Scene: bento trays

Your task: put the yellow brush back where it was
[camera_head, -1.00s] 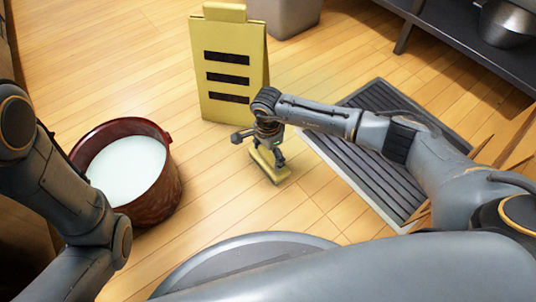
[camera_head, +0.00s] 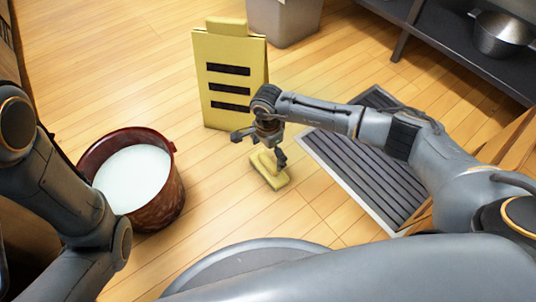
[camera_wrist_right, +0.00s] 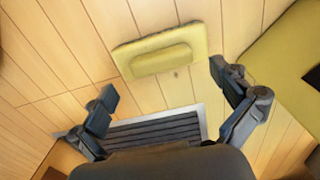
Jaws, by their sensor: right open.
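The yellow brush (camera_head: 268,171) lies on the wooden floor in front of the yellow sign, left of the dark grate. It also shows in the right wrist view (camera_wrist_right: 160,60), ahead of the fingers and clear of them. My right gripper (camera_head: 262,145) is open and empty, over the far end of the brush in the head view. In the right wrist view its two fingers (camera_wrist_right: 166,90) are spread wide. My left arm comes in at the left edge of the head view, and its gripper is out of the picture.
A yellow sign (camera_head: 230,112) with black bars stands behind the brush. A rusty red bucket (camera_head: 166,207) with white liquid stands at left. A slatted mat (camera_head: 365,165) lies at right. A grey bin (camera_head: 285,25) and a shelf with a metal pot (camera_head: 500,36) are at the back.

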